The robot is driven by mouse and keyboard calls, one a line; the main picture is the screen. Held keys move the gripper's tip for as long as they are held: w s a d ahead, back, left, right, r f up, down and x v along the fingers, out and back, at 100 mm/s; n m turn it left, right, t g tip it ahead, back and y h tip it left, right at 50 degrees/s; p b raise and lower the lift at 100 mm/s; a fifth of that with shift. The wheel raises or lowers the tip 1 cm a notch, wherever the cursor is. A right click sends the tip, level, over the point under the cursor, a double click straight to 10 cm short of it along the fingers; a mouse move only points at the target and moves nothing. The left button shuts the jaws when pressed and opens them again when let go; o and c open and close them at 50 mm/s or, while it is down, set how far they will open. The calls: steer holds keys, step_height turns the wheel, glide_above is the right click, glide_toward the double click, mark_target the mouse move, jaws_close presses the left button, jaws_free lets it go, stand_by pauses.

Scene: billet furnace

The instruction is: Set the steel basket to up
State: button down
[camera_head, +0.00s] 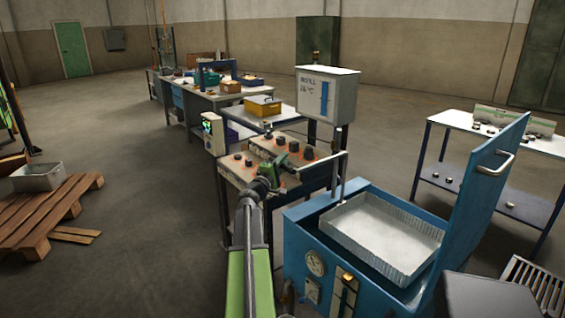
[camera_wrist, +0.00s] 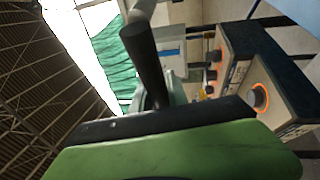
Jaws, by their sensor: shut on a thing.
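The steel basket (camera_head: 385,235) is a shallow pale metal tray in the blue tank (camera_head: 300,235) at the lower right in the head view. Its near-left wall shows at the tank's opening, and a thin upright rod (camera_head: 339,170) rises at its back corner. My gripper (camera_head: 284,163) is left of the basket, in front of the knob console. In the wrist view it is shut on a black rod-like handle (camera_wrist: 145,60) with a pale grey end. The handle's lower part is hidden by the dark and green jaw. I cannot tell what the handle joins.
The tank's blue lid (camera_head: 485,190) stands open at right. A knob console (camera_head: 275,155) and grey cabinet (camera_head: 326,92) stand behind my gripper. A white table (camera_head: 460,122) is at back right.

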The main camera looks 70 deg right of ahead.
steer(key=shift+w+d+r+p, duration=0.15)
steer(key=shift+r+p, duration=0.15)
steer(key=shift+r, duration=0.3)
steer(key=shift+s+d+r+p, duration=0.15)
steer(key=shift+r+p, duration=0.15)
steer(key=shift+r, duration=0.3)
steer(key=shift+w, duration=0.1)
steer(key=c, duration=1.3)
jaws_free()
steer(key=shift+a+r, duration=0.1)
steer(key=shift+a, duration=0.1)
